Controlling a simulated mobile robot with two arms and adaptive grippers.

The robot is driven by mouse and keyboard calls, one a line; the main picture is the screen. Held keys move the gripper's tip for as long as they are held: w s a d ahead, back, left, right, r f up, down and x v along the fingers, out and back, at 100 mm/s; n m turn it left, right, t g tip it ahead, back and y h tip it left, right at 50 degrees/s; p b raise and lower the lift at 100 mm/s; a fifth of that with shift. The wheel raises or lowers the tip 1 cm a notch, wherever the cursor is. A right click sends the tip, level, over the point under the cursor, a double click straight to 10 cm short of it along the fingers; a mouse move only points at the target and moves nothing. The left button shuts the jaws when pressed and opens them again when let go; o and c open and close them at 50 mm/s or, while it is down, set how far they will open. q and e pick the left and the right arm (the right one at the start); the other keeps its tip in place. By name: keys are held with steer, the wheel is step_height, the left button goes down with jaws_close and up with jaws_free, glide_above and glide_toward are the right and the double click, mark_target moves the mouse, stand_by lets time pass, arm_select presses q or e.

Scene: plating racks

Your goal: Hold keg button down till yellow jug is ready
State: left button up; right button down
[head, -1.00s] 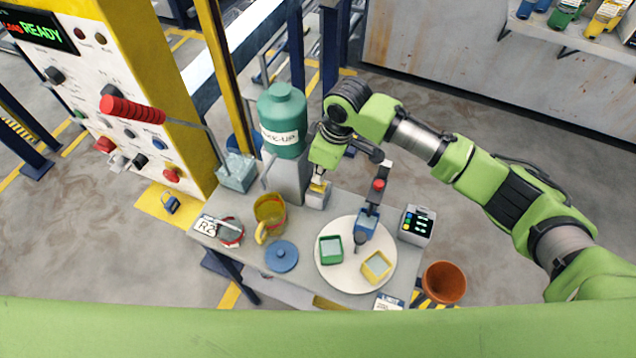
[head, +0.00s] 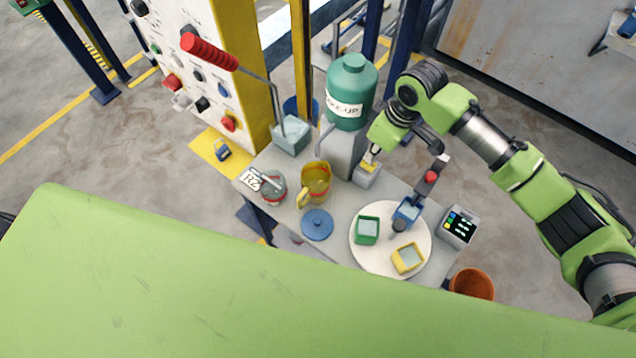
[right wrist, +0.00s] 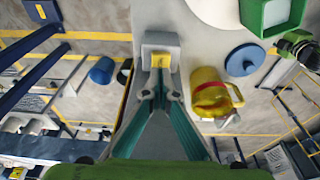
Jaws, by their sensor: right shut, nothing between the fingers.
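The green keg (head: 351,92), labelled "…KE-UP", stands on a grey stand at the back of the table. The keg button (head: 368,176) is a small grey block with a yellow part, in front of the stand; it also shows in the right wrist view (right wrist: 161,43). My right gripper (head: 372,158) is shut and empty, pointing down at the block; its tips (right wrist: 160,94) are close to it. I cannot tell whether the button is pressed. The yellow jug (head: 316,180), with a red band, stands upright left of the block. Its fill level is unclear. My left gripper is not in view.
A blue lid (head: 317,225) lies before the jug. A glass jug (head: 273,188) stands left of it. A round white plate (head: 377,259) holds a green tray (head: 367,230) and a yellow tray (head: 407,258). A red-handled lever (head: 210,51) juts over the table's left.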

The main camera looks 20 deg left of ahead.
steer(key=shift+f, duration=0.3)
steer(key=shift+f+b, duration=0.35)
steer(key=shift+f, duration=0.5)
stand_by(6.8)
